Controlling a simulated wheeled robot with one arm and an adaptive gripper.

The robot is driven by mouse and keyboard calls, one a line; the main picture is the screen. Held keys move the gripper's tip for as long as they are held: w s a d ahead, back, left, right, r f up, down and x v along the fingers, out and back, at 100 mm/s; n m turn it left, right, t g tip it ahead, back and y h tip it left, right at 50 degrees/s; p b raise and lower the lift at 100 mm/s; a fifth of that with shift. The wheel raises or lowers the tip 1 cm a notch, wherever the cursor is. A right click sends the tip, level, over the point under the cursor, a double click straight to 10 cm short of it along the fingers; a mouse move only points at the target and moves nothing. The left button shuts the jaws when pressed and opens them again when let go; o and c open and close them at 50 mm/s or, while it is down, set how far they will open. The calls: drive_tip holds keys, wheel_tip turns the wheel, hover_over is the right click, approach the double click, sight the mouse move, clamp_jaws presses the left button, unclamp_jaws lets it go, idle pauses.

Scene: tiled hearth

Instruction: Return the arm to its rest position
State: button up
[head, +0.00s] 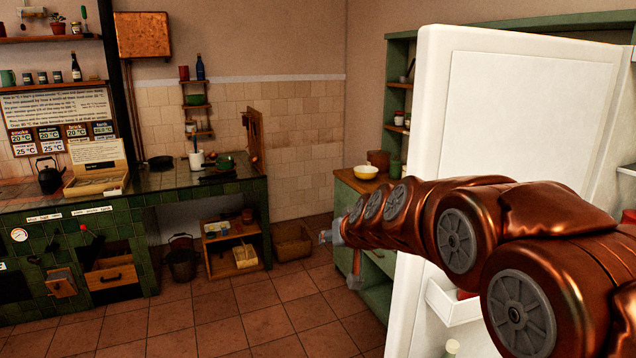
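My copper-coloured arm reaches in from the right edge of the head view, across the front of a white open door. It stretches toward the middle of the room, roughly level. My gripper (338,240) is at its far end, small and seen mostly from behind. The arm's last links hide much of it, and I cannot tell whether its fingers are apart. I see no object in it.
The white door (505,150), apparently a fridge's, stands open close beside the arm, with a door bin (455,300) low down. A green cabinet with a yellow bowl (366,172) is beyond the gripper. The green tiled hearth (90,240) is left; the tiled floor (220,315) between is clear.

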drive_tip(key=s+d+f+g+h, duration=0.1)
drive_tip(key=s+d+f+g, duration=0.3)
drive_tip(key=s, duration=1.1)
drive_tip(key=s+d+f+m+g+h, duration=0.1)
drive_tip(key=s+d+f+g, duration=0.3)
drive_tip(key=s, duration=1.1)
drive_tip(key=s+d+f+g+h, duration=0.1)
drive_tip(key=s+d+f+g, duration=0.3)
drive_tip(key=s, duration=1.1)
wheel_tip(320, 180, down, 2)
drive_tip(key=shift+s+d+m+h, duration=0.25)
drive_tip(key=shift+d+m+h, duration=0.05)
drive_tip(key=shift+d, duration=0.8)
drive_tip(key=shift+d, duration=0.1)
